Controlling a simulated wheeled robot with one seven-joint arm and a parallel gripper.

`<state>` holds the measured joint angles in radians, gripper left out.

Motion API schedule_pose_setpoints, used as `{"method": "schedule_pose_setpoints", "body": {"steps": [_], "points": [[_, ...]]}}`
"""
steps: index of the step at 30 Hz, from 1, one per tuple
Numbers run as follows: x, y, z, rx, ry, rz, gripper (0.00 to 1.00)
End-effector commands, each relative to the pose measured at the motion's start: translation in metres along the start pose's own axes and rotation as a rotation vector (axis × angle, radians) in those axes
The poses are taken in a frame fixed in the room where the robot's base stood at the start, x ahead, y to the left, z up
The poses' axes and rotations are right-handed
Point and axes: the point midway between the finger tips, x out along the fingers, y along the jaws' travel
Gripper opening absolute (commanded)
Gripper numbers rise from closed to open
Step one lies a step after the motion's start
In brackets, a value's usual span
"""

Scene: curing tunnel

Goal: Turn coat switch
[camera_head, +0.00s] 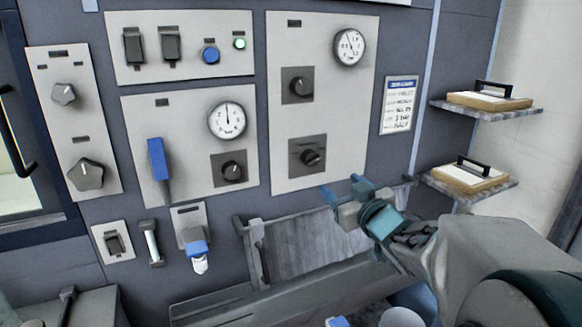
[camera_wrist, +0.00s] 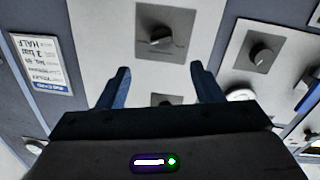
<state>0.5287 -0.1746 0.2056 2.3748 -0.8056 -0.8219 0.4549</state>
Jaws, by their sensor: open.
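No control has a legible name, so I cannot tell which one is the coat switch. The tall right panel (camera_head: 320,100) carries an upper dark knob (camera_head: 298,86) and a lower dark knob (camera_head: 311,157) on square plates. In the wrist view, which is upside down, the lower knob (camera_wrist: 157,36) shows whole beyond the fingertips. The upper knob (camera_wrist: 165,99) shows between the fingers, partly hidden by my gripper's body. My gripper (camera_head: 344,192) is open and empty, below and right of the lower knob, apart from the panel. Its blue fingers also show in the wrist view (camera_wrist: 160,82).
A middle panel holds a gauge (camera_head: 227,120), a small knob (camera_head: 233,169) and a blue lever (camera_head: 158,160). The left panel has two knobs (camera_head: 86,174). A grey trough (camera_head: 310,245) juts out below my gripper. Shelves (camera_head: 470,189) stand at right.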

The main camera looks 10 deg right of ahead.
Motion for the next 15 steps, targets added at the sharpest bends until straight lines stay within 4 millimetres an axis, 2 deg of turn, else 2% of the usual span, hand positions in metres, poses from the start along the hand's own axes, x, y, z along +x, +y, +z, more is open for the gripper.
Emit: {"method": "schedule_pose_setpoints", "body": {"steps": [5, 15], "points": [[0.011, -0.001, -0.002, 0.001, 0.016, -0.016, 0.6], [0.07, -0.002, -0.002, 0.003, 0.016, -0.016, 0.6]]}}
